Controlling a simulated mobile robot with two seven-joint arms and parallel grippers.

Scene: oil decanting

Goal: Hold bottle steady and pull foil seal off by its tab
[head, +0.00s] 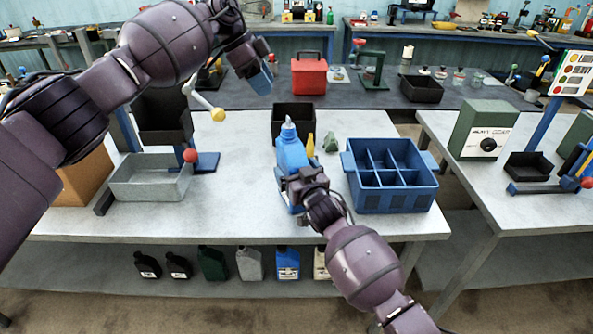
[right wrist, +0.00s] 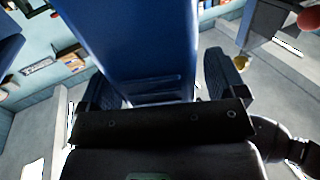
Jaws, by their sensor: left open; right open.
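My right gripper (head: 303,182) is at the bottle's near side, open. In the right wrist view the bottle's blue body (right wrist: 135,45) stands between its two ribbed fingers, with a gap at the right finger. My left gripper (head: 262,76) is open, raised behind and left of the bottle, apart from it.
A blue divided crate (head: 392,203) stands right of the bottle. A black bin (head: 293,112) is behind it, with a yellow item (head: 311,147) and a green item (head: 331,142) beside. A grey tray (head: 140,185) and a red-knobbed lever (head: 190,156) are left. Several bottles line the lower shelf.

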